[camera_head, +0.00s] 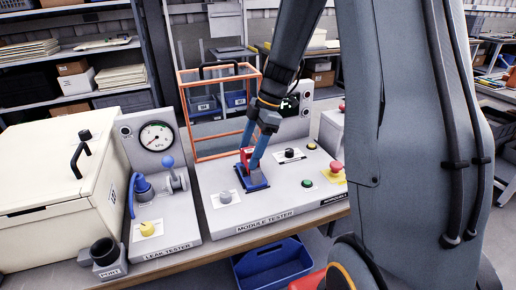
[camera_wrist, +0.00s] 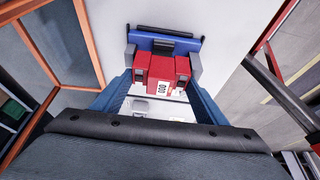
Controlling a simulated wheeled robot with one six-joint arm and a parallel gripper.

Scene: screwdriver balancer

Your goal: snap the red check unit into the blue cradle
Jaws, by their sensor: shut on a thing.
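The red check unit (camera_head: 246,153) is at the blue cradle (camera_head: 254,185) on the module tester's light grey top. In the wrist view, the red unit (camera_wrist: 160,70), with a white label, lies between the blue fingers of my gripper (camera_wrist: 163,78), which is shut on it. The cradle (camera_wrist: 165,45) shows as a dark blue bar just beyond the unit. In the head view my gripper (camera_head: 251,163) points down and its fingers partly hide the unit. I cannot tell whether the unit is fully seated.
An orange-framed clear guard (camera_head: 197,122) stands behind the cradle. Buttons and a red emergency stop (camera_head: 336,167) are to the right. The leak tester (camera_head: 165,221) with its gauge (camera_head: 156,137) is to the left. A blue crate (camera_head: 272,266) sits below the bench edge.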

